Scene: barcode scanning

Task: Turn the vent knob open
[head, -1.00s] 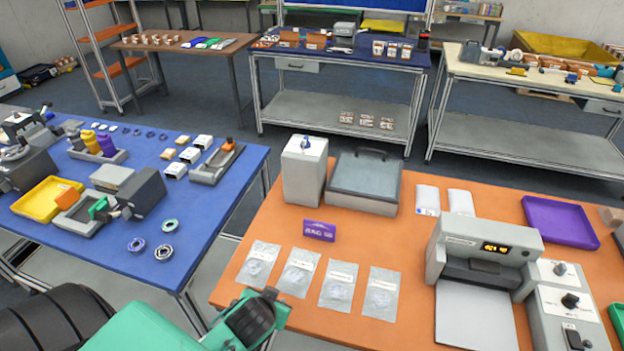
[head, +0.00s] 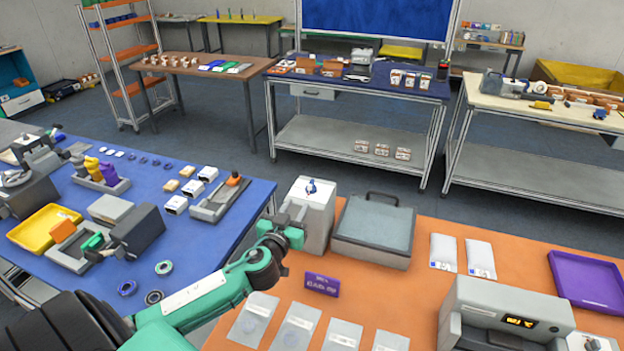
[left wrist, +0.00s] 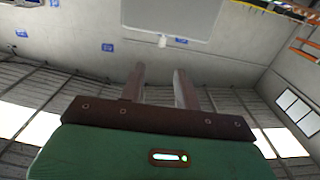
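A tall light-grey box (head: 320,217) stands at the back left of the orange table, with a small blue knob (head: 311,186) on top; I take this for the vent knob. My left gripper (head: 294,212) is just left of the box, near its upper part; whether it touches the box I cannot tell. In the left wrist view the two fingers (left wrist: 158,80) stand apart with nothing between them, and the camera faces the ceiling and wall. The knob does not show there. My right gripper is not in view.
A grey lidded case (head: 375,232) stands right beside the box. A purple sign (head: 321,284) and clear bags (head: 298,332) lie in front. A grey printer-like machine (head: 505,315) is at the lower right. The blue table (head: 225,240) with trays is at the left.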

